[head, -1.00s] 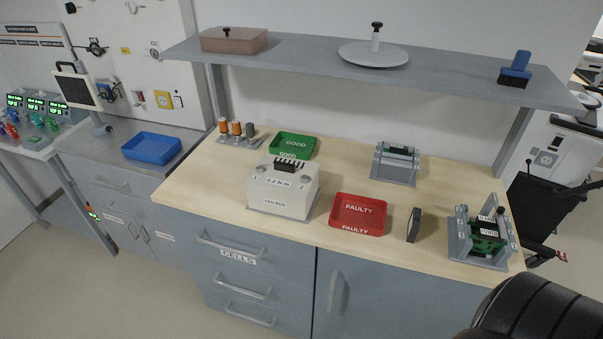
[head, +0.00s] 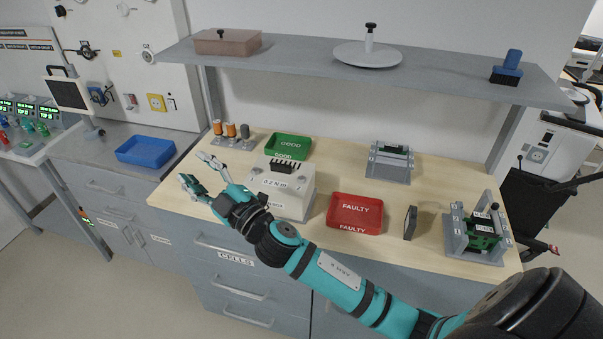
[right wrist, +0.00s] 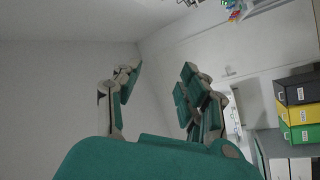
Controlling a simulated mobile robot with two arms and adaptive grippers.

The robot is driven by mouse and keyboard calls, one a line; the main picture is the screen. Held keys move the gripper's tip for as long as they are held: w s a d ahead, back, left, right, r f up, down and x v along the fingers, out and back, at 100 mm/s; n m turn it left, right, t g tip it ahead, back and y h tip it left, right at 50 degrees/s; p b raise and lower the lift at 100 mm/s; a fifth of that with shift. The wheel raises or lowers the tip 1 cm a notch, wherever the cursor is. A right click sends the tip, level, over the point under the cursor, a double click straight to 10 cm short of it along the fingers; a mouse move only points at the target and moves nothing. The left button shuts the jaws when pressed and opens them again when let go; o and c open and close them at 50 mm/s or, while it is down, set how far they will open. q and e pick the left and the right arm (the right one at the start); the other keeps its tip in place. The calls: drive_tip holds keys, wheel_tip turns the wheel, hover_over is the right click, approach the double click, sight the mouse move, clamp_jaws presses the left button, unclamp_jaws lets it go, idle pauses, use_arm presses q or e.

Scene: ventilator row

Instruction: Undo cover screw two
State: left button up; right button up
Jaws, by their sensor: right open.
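The white cell box (head: 292,205) stands on the wooden bench, with a "0.2 N m" label and a black ribbed part on top. Small round screw heads show on its top, too small to tell whether they are tight; the numbers beside them are hard to read now. My right arm reaches across in front of the box and covers part of its front and left side. My right gripper (head: 194,168) is open and empty, left of the box above the bench's left edge. Its spread fingers also show in the right wrist view (right wrist: 162,74). My left gripper is not in view.
A red FAULTY tray (head: 355,229) lies right of the box, a green GOOD tray (head: 309,148) behind it. Cells on a stand (head: 235,141) are back left. A small dark upright block (head: 410,222) and grey fixtures (head: 390,166) stand rightward. A shelf (head: 300,55) overhangs the back.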

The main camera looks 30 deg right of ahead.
drive_tip(key=w+a+r+n+g+y, duration=0.1)
drive_tip(key=a+r+n+g+y, duration=0.1)
drive_tip(key=a+r+n+y, duration=0.35)
drive_tip(key=n+g+h, duration=1.1)
drive_tip(key=g+h, duration=0.1)
drive_tip(key=g, duration=0.6)
approach(302, 177)
wheel_tip(302, 177, down, 9)
drive_tip(key=p, duration=0.4)
drive_tip(key=shift+s+r, duration=0.1)
drive_tip(key=shift+r, duration=0.1)
clamp_jaws()
